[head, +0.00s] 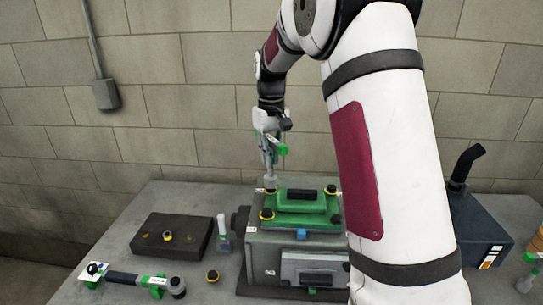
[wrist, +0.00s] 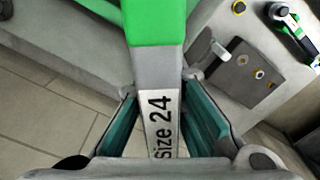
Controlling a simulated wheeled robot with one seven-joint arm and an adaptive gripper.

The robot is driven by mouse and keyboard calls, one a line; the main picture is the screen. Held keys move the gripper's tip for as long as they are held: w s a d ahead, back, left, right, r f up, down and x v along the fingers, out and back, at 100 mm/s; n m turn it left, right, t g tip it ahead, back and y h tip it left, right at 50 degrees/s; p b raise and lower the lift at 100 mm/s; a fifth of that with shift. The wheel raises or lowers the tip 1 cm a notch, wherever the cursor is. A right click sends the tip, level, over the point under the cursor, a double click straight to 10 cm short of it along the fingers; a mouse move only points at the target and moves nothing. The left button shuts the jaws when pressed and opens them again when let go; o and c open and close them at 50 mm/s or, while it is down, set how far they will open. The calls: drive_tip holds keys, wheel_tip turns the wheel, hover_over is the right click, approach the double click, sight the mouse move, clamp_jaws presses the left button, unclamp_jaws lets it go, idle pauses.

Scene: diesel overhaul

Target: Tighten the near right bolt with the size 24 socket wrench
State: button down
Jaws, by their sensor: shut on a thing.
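My gripper (head: 271,148) is shut on the size 24 socket wrench (head: 270,172), above the far left part of the engine block. In the wrist view the wrench shows a grey shaft with a "Size 24" label (wrist: 160,125) between my finger pads, and a green part above. Its lower end is close to the far left corner of the green cover (head: 295,209); contact cannot be told. Black-and-yellow bolts show at the cover's near left (head: 267,214) and far right (head: 330,189) corners.
A blue box (head: 485,230) with a black pipe stands right.

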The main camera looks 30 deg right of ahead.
drive_tip(key=n, duration=0.4)
drive_tip(key=shift+p, duration=0.4)
drive_tip(key=n, duration=0.4)
drive_tip(key=shift+p, duration=0.4)
drive_tip(key=n, duration=0.3)
drive_tip(key=shift+p, duration=0.3)
drive_tip(key=n, duration=0.4)
drive_tip(key=shift+p, duration=0.4)
drive_tip(key=n+p, duration=0.1)
drive_tip(key=n, duration=1.3)
drive_tip(key=shift+p, duration=0.3)
drive_tip(key=shift+a, duration=0.1)
drive_tip(key=shift+f, duration=0.1)
